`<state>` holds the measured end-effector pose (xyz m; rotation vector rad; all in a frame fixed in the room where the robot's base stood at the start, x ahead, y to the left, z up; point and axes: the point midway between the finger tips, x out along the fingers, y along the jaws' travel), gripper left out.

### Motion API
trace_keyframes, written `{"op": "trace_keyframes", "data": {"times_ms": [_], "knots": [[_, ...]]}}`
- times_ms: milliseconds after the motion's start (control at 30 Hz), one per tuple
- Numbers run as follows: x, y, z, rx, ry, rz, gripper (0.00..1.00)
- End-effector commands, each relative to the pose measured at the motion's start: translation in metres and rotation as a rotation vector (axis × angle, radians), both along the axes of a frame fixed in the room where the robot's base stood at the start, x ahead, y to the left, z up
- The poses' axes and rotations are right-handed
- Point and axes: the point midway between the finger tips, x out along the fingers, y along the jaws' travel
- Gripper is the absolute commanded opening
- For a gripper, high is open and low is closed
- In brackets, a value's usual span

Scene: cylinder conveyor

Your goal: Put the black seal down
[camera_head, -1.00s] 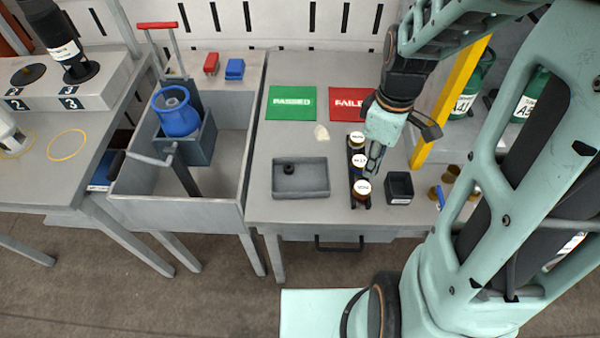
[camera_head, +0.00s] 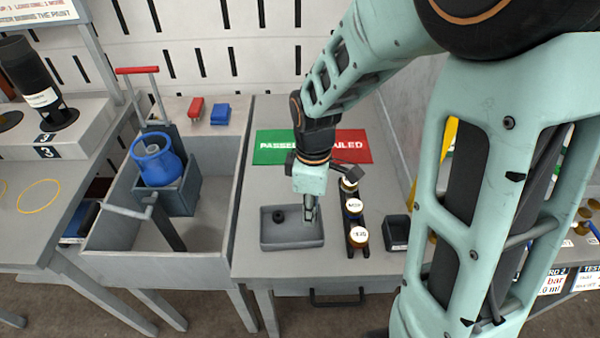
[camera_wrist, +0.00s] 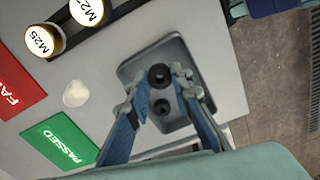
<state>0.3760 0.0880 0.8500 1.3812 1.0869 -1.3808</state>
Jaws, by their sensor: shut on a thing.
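My gripper (camera_head: 310,217) points down over the right part of a grey tray (camera_head: 292,244). In the wrist view its fingers (camera_wrist: 160,74) are closed around a small black seal (camera_wrist: 160,76), held between the tips. A second black seal (camera_head: 280,216) lies in the tray's left part; it also shows in the wrist view (camera_wrist: 163,107), between the fingers as seen from above. In the head view the held seal is hidden or too small to make out. I cannot tell whether it touches the tray floor (camera_wrist: 178,51).
A black rack with white-lidded bottles (camera_head: 358,236) stands just right of the tray, with a small black box (camera_head: 397,232) beyond. Green PASSED (camera_head: 270,148) and red FAILED (camera_head: 355,147) mats lie behind.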

Motion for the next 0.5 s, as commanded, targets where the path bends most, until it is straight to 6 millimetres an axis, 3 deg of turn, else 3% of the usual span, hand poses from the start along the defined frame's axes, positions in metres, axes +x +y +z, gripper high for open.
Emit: {"op": "trace_keyframes", "data": {"times_ms": [267, 500], "knots": [[0.005, 0.013, -0.018, 0.000, 0.000, 0.001, 0.09], [0.006, 0.016, -0.050, -0.001, 0.001, 0.000, 0.09]]}}
